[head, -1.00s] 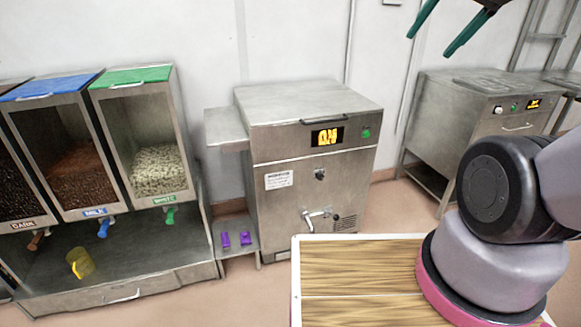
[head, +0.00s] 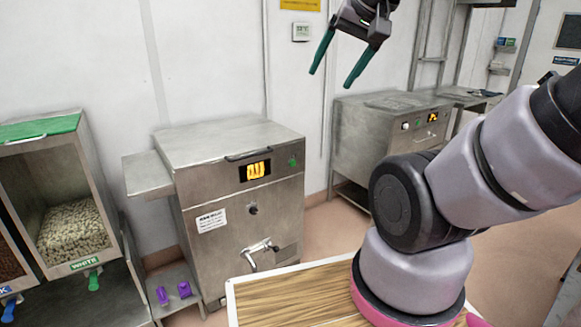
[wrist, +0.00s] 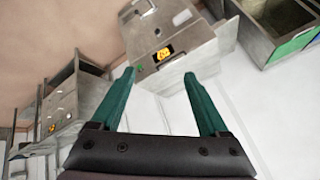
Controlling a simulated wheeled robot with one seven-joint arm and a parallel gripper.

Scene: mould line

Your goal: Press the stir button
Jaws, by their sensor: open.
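The steel machine (head: 240,215) in the middle has a lit orange display (head: 255,171) and a green button (head: 293,162) to its right. A dark knob (head: 253,208) sits below. I cannot read which button is the stir button. My gripper (head: 332,77) is open and empty, high above and to the right of this machine, its fingers pointing down. In the wrist view my open gripper (wrist: 159,75) is apart from the machine, whose display (wrist: 163,53) shows between and beyond the fingertips.
A second steel machine (head: 360,145) with a display and small controls stands to the right. Chocolate dispensers with a white bin (head: 70,225) stand at left. A wooden-topped surface (head: 285,298) lies in front. Purple pieces (head: 184,289) sit on a low shelf.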

